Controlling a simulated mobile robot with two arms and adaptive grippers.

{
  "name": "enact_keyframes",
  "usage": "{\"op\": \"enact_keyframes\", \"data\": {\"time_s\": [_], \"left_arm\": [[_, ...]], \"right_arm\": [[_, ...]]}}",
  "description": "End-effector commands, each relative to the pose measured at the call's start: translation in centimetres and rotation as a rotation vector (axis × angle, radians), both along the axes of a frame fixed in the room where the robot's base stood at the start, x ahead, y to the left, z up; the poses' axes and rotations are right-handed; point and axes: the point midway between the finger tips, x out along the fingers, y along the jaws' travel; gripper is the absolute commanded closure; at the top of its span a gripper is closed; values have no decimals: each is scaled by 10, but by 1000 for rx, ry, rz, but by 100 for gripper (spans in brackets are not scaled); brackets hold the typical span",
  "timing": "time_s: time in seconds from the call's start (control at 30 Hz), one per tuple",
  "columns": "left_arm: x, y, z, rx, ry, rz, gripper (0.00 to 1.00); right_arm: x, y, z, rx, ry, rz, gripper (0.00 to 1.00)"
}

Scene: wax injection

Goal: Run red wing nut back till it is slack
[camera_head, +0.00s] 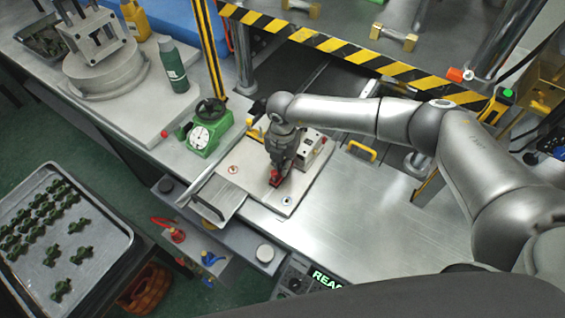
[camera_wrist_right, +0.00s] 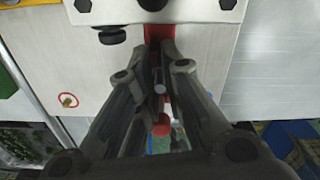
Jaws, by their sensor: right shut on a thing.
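The red wing nut (camera_head: 276,178) is on the light metal fixture plate (camera_head: 232,180) in the middle of the head view. My right gripper (camera_head: 278,170) reaches down over it from above and is shut on it. In the right wrist view, red shows between the two fingers of the gripper (camera_wrist_right: 162,72), as an upright red strip (camera_wrist_right: 160,33) and a rounded red end lower down (camera_wrist_right: 162,126). The fingers hide most of its shape, and how far it is turned cannot be told. My left gripper is not in view.
A metal block with black knobs (camera_head: 312,148) is close on the gripper's right. Red (camera_head: 172,232) and blue (camera_head: 212,259) handles hang at the bench front. Bare steel bench lies to the right.

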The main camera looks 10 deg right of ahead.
Motion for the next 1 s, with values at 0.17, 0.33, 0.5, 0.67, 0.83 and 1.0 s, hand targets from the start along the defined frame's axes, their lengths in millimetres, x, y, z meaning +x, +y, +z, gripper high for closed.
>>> {"op": "enact_keyframes", "data": {"time_s": [0.17,0.33,0.5,0.67,0.83,1.0], "left_arm": [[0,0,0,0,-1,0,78],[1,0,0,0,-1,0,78],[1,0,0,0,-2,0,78],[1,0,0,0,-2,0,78],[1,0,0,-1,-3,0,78],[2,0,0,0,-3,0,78]], "right_arm": [[1,0,1,0,-2,-1,100],[1,0,1,0,-4,-1,100],[2,0,1,0,-4,-1,100],[2,0,1,0,-4,-1,100],[2,-1,1,-1,-4,-1,100],[2,-1,1,-1,-4,-1,78]]}}
